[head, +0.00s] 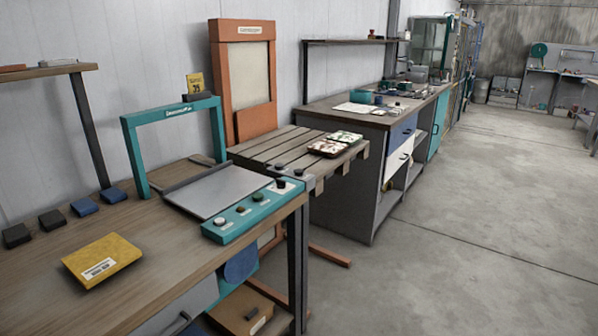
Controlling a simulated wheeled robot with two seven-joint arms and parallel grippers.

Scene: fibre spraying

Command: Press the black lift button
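A teal control strip (232,229) runs along the front of a teal-framed machine on the wooden bench at the left. It carries several round buttons: a pale one (220,221) at the near end, a dark green one (258,197) in the middle, and a dark one (280,183) on a white plate towards the far end. I cannot read their labels, so I cannot tell which is the lift button. Neither of my grippers is in view.
The machine has a grey plate (215,190) and an upright teal frame (134,155). A yellow packet (102,259) and several dark blocks lie on the bench. A slatted table (285,143) adjoins its far side. Open concrete floor (480,230) lies to the right.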

